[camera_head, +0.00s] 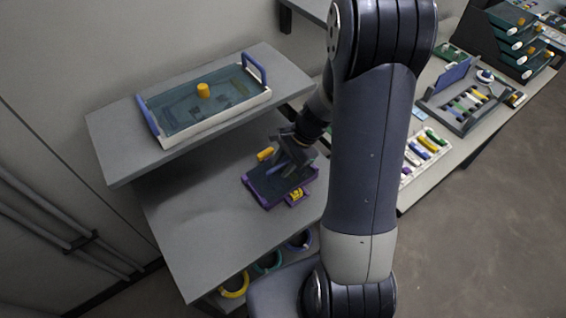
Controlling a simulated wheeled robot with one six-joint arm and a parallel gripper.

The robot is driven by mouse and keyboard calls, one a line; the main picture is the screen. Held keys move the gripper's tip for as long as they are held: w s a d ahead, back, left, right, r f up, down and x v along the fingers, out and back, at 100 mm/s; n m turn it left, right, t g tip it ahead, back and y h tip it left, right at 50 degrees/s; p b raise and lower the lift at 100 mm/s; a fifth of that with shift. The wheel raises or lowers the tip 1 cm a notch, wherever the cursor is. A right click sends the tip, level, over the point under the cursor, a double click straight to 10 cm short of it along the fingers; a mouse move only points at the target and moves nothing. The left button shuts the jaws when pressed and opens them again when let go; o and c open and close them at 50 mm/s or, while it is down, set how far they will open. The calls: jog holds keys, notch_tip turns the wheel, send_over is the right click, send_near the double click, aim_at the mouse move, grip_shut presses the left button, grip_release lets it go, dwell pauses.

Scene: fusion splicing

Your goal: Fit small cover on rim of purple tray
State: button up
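The purple tray (264,204) lies on the lower grey shelf, with a dark inside and a yellow label on its near right side. My gripper (284,170) points down over the tray's middle and hides part of it. Its fingers are small and dark, so their opening is unclear. A small yellow piece (265,154) shows just left of my gripper, at the tray's far side. I cannot tell whether it belongs to the small cover. No separate small cover can be made out clearly, and I cannot tell whether my gripper holds it.
A white tray (206,119) with blue handles and a clear blue cover with a yellow knob (203,90) stands on the upper shelf (122,153). The lower shelf (200,222) is clear left of the purple tray. A bench with racks (470,95) stands at right.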

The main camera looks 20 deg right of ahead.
aim_at(283, 163)
jog(key=shift+r, duration=0.2)
jog(key=v, duration=1.2)
jog(key=x, duration=1.2)
jog(key=shift+r+p, duration=0.15)
jog(key=shift+p, duration=0.2)
jog(key=shift+r+b, duration=0.35)
jog(key=shift+r, duration=1.05)
